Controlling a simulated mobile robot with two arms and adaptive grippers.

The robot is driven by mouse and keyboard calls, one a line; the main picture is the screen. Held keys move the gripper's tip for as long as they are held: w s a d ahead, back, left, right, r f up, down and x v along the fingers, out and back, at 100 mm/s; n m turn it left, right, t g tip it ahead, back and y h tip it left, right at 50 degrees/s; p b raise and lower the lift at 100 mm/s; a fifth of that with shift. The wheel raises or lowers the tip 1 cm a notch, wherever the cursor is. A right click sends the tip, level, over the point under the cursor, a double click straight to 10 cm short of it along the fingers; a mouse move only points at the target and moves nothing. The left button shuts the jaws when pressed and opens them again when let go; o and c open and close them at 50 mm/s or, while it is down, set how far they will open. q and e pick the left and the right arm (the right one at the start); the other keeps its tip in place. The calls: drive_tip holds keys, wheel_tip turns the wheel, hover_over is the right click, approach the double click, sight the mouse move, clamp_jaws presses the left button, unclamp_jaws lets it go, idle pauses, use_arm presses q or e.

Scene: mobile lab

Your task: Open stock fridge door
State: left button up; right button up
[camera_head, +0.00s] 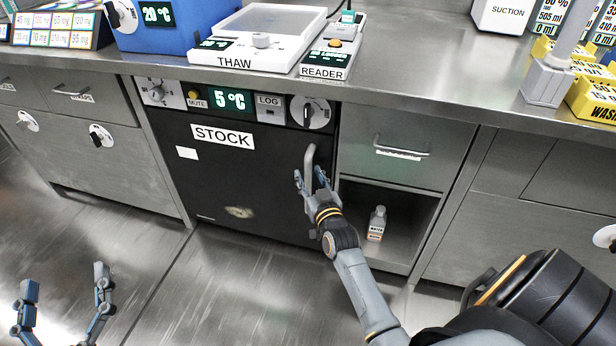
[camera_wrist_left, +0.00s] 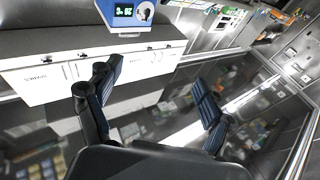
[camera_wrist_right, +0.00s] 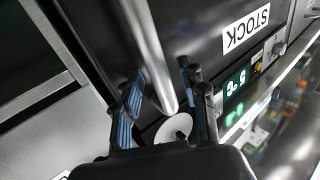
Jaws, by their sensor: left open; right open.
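The stock fridge door (camera_head: 215,175) is black with a white STOCK label and looks shut under a panel reading 5 °C. Its grey vertical bar handle (camera_head: 309,165) is on the door's right side. My right gripper (camera_head: 312,182) is open at the handle's lower part, with its fingers on either side of the bar. In the right wrist view the handle (camera_wrist_right: 150,50) runs down between the open fingers (camera_wrist_right: 160,88); I cannot tell whether they touch it. My left gripper (camera_head: 62,292) is open and empty above the floor at the lower left, away from the fridge.
Right of the fridge, a drawer (camera_head: 390,155) sits above an open shelf holding a small bottle (camera_head: 376,224). Steel cabinets (camera_head: 90,150) stand to the left. The counter above carries the THAW unit (camera_head: 255,40) and the READER (camera_head: 332,45). The floor (camera_head: 250,285) before the door looks clear.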

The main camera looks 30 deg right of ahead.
use_arm(q)
drive_tip(key=shift+s+d+r+t+h, duration=0.1)
drive_tip(key=shift+s+r+t+h, duration=0.15)
drive_tip(key=shift+r, duration=0.3)
drive_tip(key=shift+s+r+t+h, duration=0.1)
drive_tip(key=shift+r+t+h, duration=0.05)
drive_tip(key=shift+r+t, duration=0.3)
use_arm(e)
drive_tip(key=shift+w+d, duration=0.2)
drive_tip(key=shift+w, duration=0.5)
use_arm(q)
drive_tip(key=shift+w, duration=0.1)
use_arm(e)
clamp_jaws()
